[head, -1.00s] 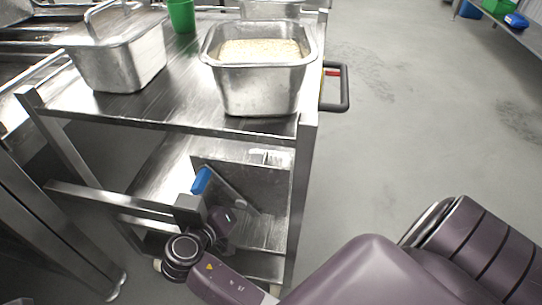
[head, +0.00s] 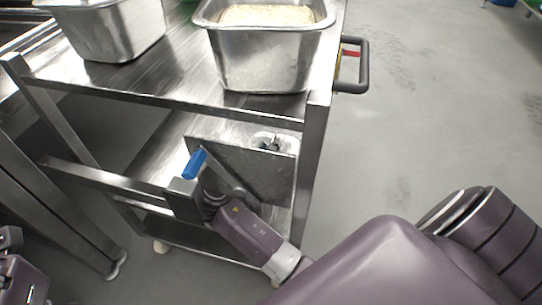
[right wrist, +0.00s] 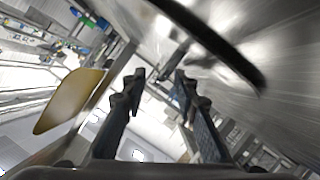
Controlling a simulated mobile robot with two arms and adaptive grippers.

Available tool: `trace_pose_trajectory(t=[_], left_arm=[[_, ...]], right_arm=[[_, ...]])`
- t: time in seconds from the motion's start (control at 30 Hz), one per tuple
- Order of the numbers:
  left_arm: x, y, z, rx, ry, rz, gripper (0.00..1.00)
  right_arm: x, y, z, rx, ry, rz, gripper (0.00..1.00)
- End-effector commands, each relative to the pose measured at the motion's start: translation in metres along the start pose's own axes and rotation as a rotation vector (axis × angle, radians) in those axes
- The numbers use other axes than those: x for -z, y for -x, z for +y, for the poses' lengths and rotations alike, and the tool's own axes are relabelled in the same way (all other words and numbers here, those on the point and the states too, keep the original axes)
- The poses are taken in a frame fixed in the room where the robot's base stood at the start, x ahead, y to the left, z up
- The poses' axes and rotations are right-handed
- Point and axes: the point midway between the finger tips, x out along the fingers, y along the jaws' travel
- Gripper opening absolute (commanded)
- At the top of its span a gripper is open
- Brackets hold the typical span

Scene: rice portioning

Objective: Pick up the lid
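A flat steel panel with an oval recess and small handle, which looks like the lid (head: 232,148), stands tilted on the cart's lower shelf in the head view. My right gripper (head: 214,182) is in front of its lower left part, partly hidden by its own wrist; I cannot tell whether it touches. In the right wrist view, the right gripper (right wrist: 161,76) has its fingers apart with nothing visible between them. A blurred steel surface fills the right side there. Part of my left gripper (head: 12,262) shows at the lower left edge of the head view.
A steel pan of pale rice (head: 265,62) stands uncovered on the cart top (head: 165,80). Another steel pan (head: 115,35) stands left, its top cut off. A blue block (head: 195,163) shows beside my right gripper. A cart leg and dark handle (head: 363,68) bound the right side; floor beyond is clear.

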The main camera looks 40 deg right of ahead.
Motion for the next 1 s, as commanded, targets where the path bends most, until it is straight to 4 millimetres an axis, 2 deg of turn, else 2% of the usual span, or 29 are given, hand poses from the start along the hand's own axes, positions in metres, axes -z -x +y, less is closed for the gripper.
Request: trace_pose_trajectory(t=[0.2, 0.43, 0.47, 1.0], left_arm=[[0.0001, -0.0008, 0.0000, 0.000, 0.000, 0.001, 0.32], [0.0001, -0.0007, 0.0001, 0.000, 0.000, 0.000, 0.32], [0.0001, -0.0007, 0.0001, 0.000, 0.000, 0.000, 0.32], [0.0008, -0.0032, 0.0000, 0.001, 0.001, 0.002, 0.32]], right_arm=[[0.0002, -0.0006, 0.0002, 0.000, 0.000, -0.001, 0.26], [0.0000, -0.0004, 0.0002, 0.000, 0.000, -0.001, 0.01], [0.0000, -0.0003, 0.0001, 0.000, 0.000, -0.001, 0.00], [0.0035, -0.0014, 0.0022, 0.000, 0.000, 0.000, 0.00]])
